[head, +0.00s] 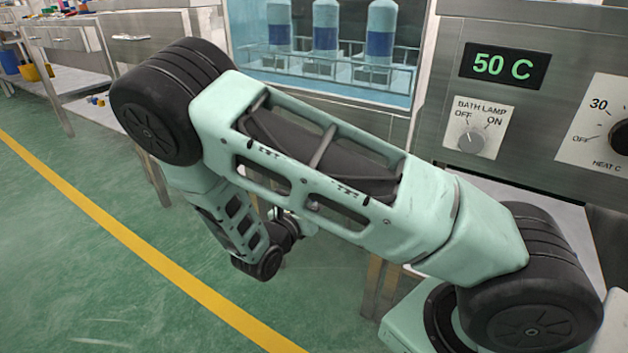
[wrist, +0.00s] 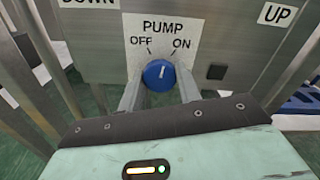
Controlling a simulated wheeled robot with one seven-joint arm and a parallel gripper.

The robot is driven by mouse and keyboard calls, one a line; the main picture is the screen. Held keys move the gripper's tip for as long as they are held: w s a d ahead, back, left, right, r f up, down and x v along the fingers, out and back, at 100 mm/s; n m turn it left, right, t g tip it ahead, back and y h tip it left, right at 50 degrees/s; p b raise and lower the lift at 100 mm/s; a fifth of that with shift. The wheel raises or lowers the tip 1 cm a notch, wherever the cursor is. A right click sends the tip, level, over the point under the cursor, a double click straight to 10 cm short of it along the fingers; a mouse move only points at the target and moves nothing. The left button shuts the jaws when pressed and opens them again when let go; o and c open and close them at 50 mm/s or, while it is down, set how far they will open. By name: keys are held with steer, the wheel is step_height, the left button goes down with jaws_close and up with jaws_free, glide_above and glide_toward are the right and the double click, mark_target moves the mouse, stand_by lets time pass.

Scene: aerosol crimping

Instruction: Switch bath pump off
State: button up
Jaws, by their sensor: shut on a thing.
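The blue pump knob (wrist: 157,74) sits on a white PUMP label plate (wrist: 188,26) with OFF at left and ON at right. Its white mark points nearly straight up, between the two words, leaning slightly towards ON. My gripper (wrist: 159,82) has one finger on each side of the knob and is shut on it. The fingertips partly hide the lower sides of the knob. In the head view my arm hides the gripper and the pump knob.
DOWN (wrist: 90,3) and UP (wrist: 277,14) labels flank the pump plate. In the head view, the bath (head: 335,85) holds several blue-banded cans. A bath lamp knob (head: 471,139) and a 50 C display (head: 505,66) are at right. Green floor is open at left.

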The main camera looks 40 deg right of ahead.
steer(key=n+p, duration=0.7)
steer(key=p, duration=0.3)
steer(key=shift+n, duration=0.3)
steer(key=shift+p, duration=0.4)
steer(key=o, duration=1)
steer(key=shift+c, duration=0.2)
steer(key=shift+a, duration=0.1)
steer(key=p+v, duration=0.3)
steer(key=v, duration=1.4)
steer(key=shift+s+a, duration=0.1)
